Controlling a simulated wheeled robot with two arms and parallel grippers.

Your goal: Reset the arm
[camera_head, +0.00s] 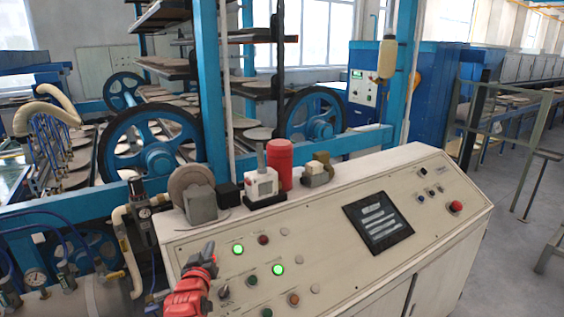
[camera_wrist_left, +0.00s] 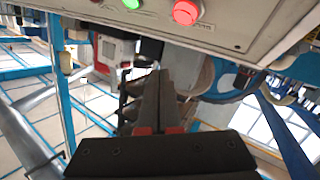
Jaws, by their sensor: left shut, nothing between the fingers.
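My left gripper (camera_head: 209,250) is over the left end of the slanted beige control panel (camera_head: 330,265), its red arm coming in from the bottom. Its two dark fingers are together with nothing between them, as the left wrist view (camera_wrist_left: 160,85) shows. In the head view the fingertips are left of a lit green button (camera_head: 238,249). I cannot tell whether they touch the panel. The left wrist view shows a lit red button (camera_wrist_left: 186,12) and a green button (camera_wrist_left: 131,3) near its top edge. My right gripper is not in view.
A red cylinder (camera_head: 279,164), a small white device (camera_head: 262,184) and a grey motor-like part (camera_head: 201,203) stand on the panel's back ledge. Behind them are blue frame posts, wheels and plate racks. A red knob (camera_head: 456,206) is at the panel's right end.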

